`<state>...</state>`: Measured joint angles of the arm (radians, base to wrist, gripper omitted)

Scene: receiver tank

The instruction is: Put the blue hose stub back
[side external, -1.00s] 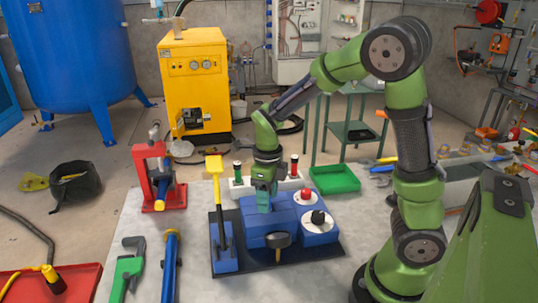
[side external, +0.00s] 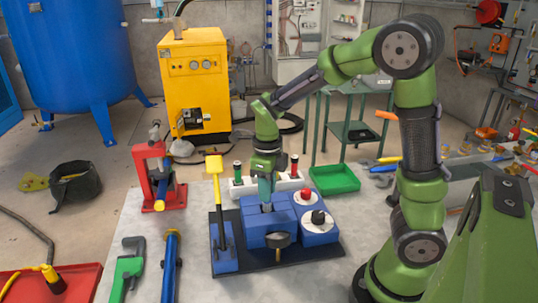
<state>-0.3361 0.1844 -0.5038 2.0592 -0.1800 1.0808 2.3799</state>
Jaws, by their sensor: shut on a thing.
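My gripper (side external: 266,198) points down over the left part of a blue block unit (side external: 289,218). Its fingers are closed on a small dark piece at their tips, which I take to be the blue hose stub (side external: 267,208). The stub is mostly hidden by the fingers and blends with the block, so I cannot tell whether it touches the block. Behind the gripper stands a white rack (side external: 240,190) with a green-banded dark stub (side external: 237,171) at its left and a red-banded one (side external: 294,166) at its right. The arm hides part of the rack's middle.
The block carries red (side external: 306,194) and black (side external: 318,217) knobs and a dark round knob (side external: 278,240) in front. A yellow-handled tool (side external: 217,200) stands left. A red stand (side external: 157,180) is farther left, a green tray (side external: 334,179) behind right.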

